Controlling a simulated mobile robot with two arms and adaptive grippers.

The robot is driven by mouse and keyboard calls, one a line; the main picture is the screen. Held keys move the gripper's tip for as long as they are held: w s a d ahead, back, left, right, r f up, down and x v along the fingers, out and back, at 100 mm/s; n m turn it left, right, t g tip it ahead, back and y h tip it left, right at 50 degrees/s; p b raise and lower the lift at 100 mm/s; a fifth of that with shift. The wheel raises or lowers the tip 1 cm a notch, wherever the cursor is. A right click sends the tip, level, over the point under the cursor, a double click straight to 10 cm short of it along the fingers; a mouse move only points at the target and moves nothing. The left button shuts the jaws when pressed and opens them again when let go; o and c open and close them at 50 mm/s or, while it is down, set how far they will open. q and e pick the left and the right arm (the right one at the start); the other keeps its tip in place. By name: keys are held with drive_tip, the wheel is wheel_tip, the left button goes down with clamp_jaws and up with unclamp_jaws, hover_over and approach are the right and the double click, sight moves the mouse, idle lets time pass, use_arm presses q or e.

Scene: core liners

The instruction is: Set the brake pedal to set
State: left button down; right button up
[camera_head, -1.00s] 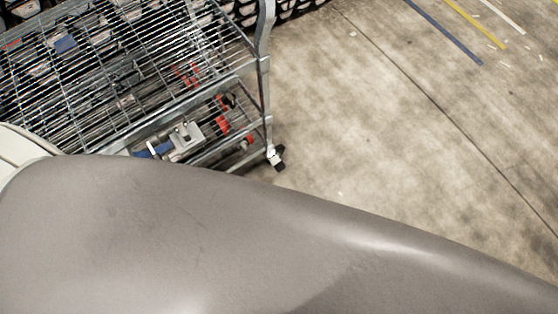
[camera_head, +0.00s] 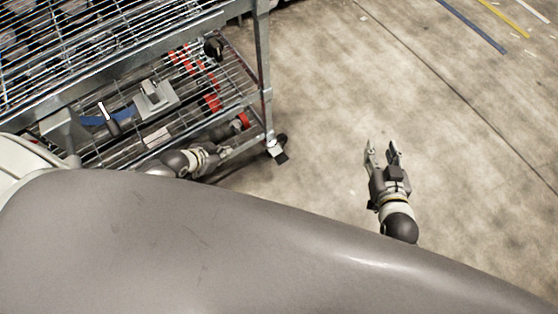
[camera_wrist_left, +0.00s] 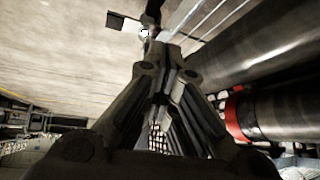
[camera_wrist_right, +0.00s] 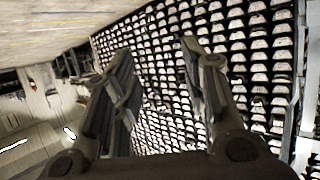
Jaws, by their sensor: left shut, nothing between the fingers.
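The wire cart's caster (camera_head: 274,148) is at the foot of its near right corner post in the head view. It has a pale body and a dark part that looks like the brake pedal (camera_head: 281,157). In the left wrist view the pale caster (camera_wrist_left: 145,33) shows just beyond the fingertips, with a dark flat piece (camera_wrist_left: 115,20) beside it. I cannot tell whether the pedal is set. My left gripper (camera_head: 238,128) is left of the caster by the cart's lower shelf; in its wrist view (camera_wrist_left: 165,50) the fingers are shut and empty. My right gripper (camera_head: 381,148) is open and empty over the floor.
The cart's lower wire shelf (camera_head: 150,143) holds red and grey parts (camera_head: 154,98). The corner post (camera_head: 262,60) stands near my left gripper. Rows of pale-topped items (camera_wrist_right: 200,20) show in the right wrist view. The concrete floor (camera_head: 340,90) right of the cart is clear.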

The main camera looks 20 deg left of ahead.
use_arm(q)
drive_tip(key=w+d+r+m+h+b, duration=0.1)
drive_tip(key=d+r+m+h+b, duration=0.1)
drive_tip(key=d+b, duration=0.4)
drive_tip(key=shift+w+r+m+h+b, duration=0.2)
drive_tip(key=shift+r+m+h+b, duration=0.1)
drive_tip(key=shift+h+b, duration=0.4)
use_arm(e)
wheel_tip(320, 180, up, 18)
drive_tip(key=s+t+y, duration=0.1)
drive_tip(key=t, duration=0.4)
drive_tip(key=shift+s+a+f+t+y, duration=0.2)
drive_tip(key=shift+s+t+y, duration=0.1)
drive_tip(key=shift+t, duration=0.1)
